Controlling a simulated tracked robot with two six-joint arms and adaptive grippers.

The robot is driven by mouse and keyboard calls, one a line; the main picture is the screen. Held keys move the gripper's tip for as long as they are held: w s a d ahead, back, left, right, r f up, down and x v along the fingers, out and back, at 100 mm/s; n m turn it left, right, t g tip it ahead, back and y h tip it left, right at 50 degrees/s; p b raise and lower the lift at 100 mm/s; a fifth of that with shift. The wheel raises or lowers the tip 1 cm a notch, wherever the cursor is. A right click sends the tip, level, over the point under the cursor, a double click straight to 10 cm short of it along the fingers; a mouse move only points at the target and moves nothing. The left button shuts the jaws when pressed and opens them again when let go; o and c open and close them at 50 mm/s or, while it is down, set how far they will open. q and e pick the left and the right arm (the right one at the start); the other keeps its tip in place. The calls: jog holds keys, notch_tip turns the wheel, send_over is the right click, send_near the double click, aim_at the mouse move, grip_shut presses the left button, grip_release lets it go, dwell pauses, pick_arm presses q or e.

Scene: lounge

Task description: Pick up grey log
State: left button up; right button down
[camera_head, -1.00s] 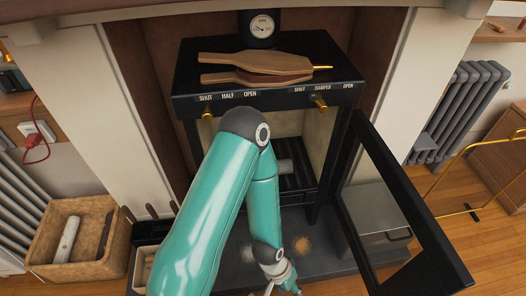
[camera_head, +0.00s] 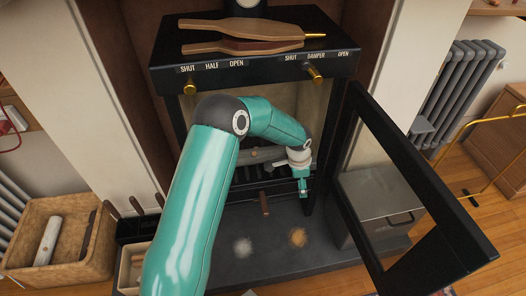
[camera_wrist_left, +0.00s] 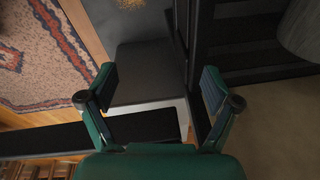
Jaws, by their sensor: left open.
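A grey log (camera_head: 262,155) lies inside the open stove (camera_head: 170,80) in the head view, partly hidden behind my left arm. In the left wrist view a rounded grey surface (camera_wrist_left: 302,30) at the upper right looks like the log's side. My left gripper (camera_head: 303,190) hangs at the stove opening, to the right of the log, near the open door. In the left wrist view the left gripper (camera_wrist_left: 158,88) is open, with nothing between its fingers. My right gripper is out of view.
The glass stove door (camera_head: 425,180) stands open at the right, beside a grey metal box (camera_head: 375,200). Bellows (camera_head: 240,38) lie on the stove top. A basket (camera_head: 88,262) with a pale log (camera_head: 47,240) is at the left. White and orange powder spots mark the hearth (camera_head: 215,270).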

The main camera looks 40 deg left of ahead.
aim_at(254, 151)
pick_arm(q)
jog(key=w+a+r+y, duration=0.1)
jog(key=a, duration=0.2)
jog(key=w+a+r+m+y+b, duration=0.1)
jog(key=w+a, duration=0.1)
jog(key=w+a+r+b, duration=0.1)
jog(key=a, duration=0.2)
jog(key=shift+w+a+r+m+y, duration=0.3)
jog(key=shift+w+r+m+y, duration=0.05)
jog(key=shift+r+m+y, duration=0.05)
jog(key=a+g, duration=0.1)
jog(key=s+a+r+n+g+p, duration=0.1)
jog(key=a, duration=0.3)
jog(key=shift+s+r+n+g+y, duration=0.2)
jog(key=shift+s+n+g+y, duration=0.1)
jog(key=shift+g+y, duration=0.1)
jog(key=s+a+g, duration=0.1)
jog(key=s+a+r+n+g, duration=0.1)
jog(key=s+a+r+n+p, duration=0.1)
jog(key=shift+s+a+g, duration=0.25)
jog(key=shift+a+g, duration=0.15)
jog(key=shift+s+a+r, duration=0.1)
jog(key=shift+s+r, duration=0.05)
jog(key=shift+s, duration=0.1)
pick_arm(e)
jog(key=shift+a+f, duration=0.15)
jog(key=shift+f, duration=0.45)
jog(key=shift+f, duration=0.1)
